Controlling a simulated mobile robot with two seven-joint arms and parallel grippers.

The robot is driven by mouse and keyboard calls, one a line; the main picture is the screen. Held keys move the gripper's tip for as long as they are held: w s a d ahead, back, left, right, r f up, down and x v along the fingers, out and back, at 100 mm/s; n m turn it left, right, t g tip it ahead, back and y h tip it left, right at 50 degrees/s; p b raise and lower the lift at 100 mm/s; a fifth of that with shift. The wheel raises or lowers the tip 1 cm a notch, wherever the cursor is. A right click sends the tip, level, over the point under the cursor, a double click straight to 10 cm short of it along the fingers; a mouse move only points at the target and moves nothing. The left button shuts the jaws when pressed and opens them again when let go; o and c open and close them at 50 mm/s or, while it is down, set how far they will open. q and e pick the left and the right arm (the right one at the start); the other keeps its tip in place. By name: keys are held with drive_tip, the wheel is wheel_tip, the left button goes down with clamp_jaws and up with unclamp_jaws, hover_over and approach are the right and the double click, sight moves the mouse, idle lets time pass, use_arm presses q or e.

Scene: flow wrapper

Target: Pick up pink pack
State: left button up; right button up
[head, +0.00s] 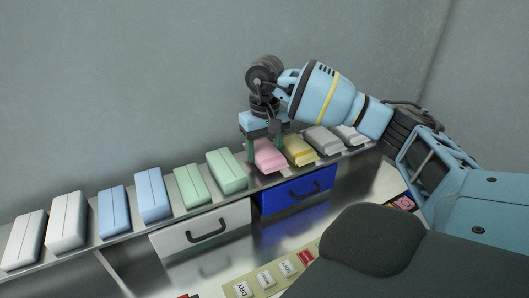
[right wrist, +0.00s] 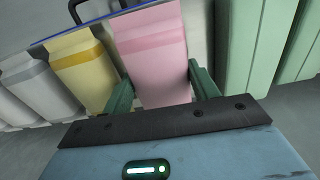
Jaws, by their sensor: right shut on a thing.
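The pink pack (head: 268,156) lies on the metal shelf between a green pack and a yellow pack. It also shows in the right wrist view (right wrist: 152,60), running between the two green fingers. My right gripper (head: 265,152) reaches down over the pink pack from above, one finger on each side. The right gripper (right wrist: 162,90) is shut on the pink pack. In the head view the pack appears still at the level of its neighbours; I cannot tell whether it touches the shelf. My left gripper is not in view.
Yellow (head: 299,150) and grey (head: 323,140) packs stand close on the right. Green (head: 227,170), blue (head: 153,195) and white (head: 66,221) packs line the shelf to the left. Below are a white drawer (head: 180,238) and a blue drawer (head: 283,200) with dark handles. A wall stands behind.

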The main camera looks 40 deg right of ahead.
wheel_tip(320, 180, up, 2)
drive_tip(key=shift+s+r, duration=0.1)
drive_tip(key=shift+r, duration=0.05)
drive_tip(key=s+a+b, duration=0.1)
drive_tip(key=s+a, duration=0.1)
drive_tip(key=s, duration=0.5)
drive_tip(key=s+a+r+b, duration=0.1)
drive_tip(key=s+a, duration=0.2)
drive_tip(key=s, duration=0.4)
drive_tip(key=shift+s+a+r, duration=0.2)
drive_tip(key=shift+s+a, duration=0.15)
drive_tip(key=shift+s, duration=0.05)
